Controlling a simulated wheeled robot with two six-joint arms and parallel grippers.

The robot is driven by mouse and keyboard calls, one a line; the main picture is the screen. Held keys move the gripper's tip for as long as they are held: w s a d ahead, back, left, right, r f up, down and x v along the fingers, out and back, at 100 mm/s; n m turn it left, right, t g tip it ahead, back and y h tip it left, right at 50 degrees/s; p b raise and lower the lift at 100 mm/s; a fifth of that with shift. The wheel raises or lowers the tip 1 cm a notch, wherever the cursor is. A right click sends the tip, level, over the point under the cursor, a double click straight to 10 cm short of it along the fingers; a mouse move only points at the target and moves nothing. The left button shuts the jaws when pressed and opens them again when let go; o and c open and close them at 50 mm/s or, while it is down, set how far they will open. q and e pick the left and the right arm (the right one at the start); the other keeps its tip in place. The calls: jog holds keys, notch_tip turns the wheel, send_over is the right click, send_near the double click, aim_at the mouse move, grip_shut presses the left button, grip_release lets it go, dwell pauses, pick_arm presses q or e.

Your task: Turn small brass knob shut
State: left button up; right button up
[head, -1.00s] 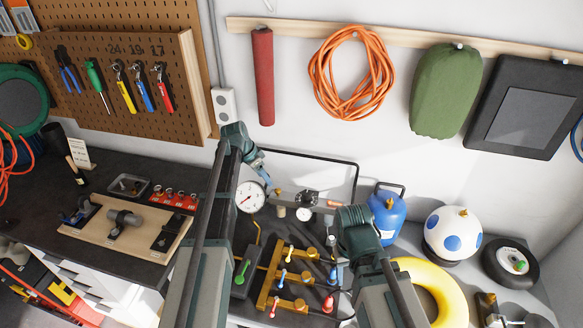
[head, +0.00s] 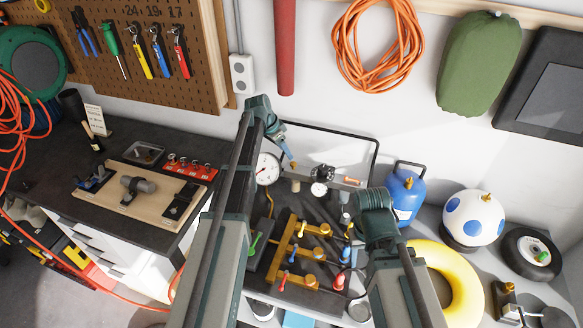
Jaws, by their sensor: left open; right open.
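A small brass knob (head: 295,186) sits on the pipe assembly at the back of the bench, between a white dial gauge (head: 267,168) and a black knob (head: 322,172). My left gripper (head: 291,163) is open. It points down just above the small brass knob, and I cannot tell whether it touches it. My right gripper (head: 347,204) is open, right of and nearer than the pipe assembly. Its fingers are mostly hidden behind its own wrist.
A brass manifold (head: 283,250) with several coloured levers lies in front of the assembly. A blue gas bottle (head: 404,196), a yellow ring (head: 464,284) and a white ball with blue spots (head: 473,218) stand to the right. A wooden board (head: 150,205) with fittings lies to the left.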

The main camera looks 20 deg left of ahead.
aim_at(293, 163)
pick_arm(q)
jog(key=b+x, duration=0.6)
jog(key=x, duration=0.2)
jog(key=shift+r, duration=0.1)
grip_shut()
